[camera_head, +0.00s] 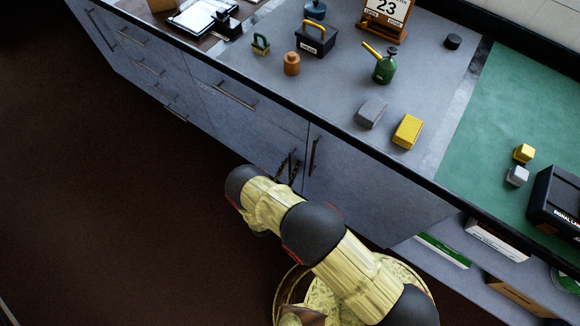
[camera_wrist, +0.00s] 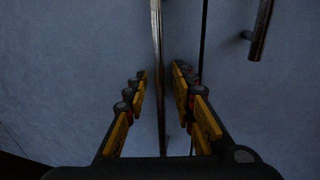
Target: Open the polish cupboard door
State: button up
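My gripper (camera_wrist: 160,76) is open, with its yellow-and-black fingers on either side of a long vertical bar handle (camera_wrist: 157,40) on a grey-blue door (camera_wrist: 80,60). The bar stands between the fingers, and I see a gap on each side of it. The door looks shut, with a dark seam (camera_wrist: 204,30) to the right of the bar. In the head view my gripper (camera_head: 287,168) is small and dark at the cupboard front, partly hidden behind my arm. No label shows which door is the polish cupboard.
A second bar handle (camera_wrist: 261,30) is on the door right of the seam; it also shows in the head view (camera_head: 313,154). A drawer handle (camera_head: 237,96) is up to the left. The worktop (camera_head: 290,95) holds several items. The dark floor (camera_head: 100,220) at left is clear.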

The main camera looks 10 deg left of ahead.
jog(key=shift+c, duration=0.5)
grip_shut()
dwell(0.3)
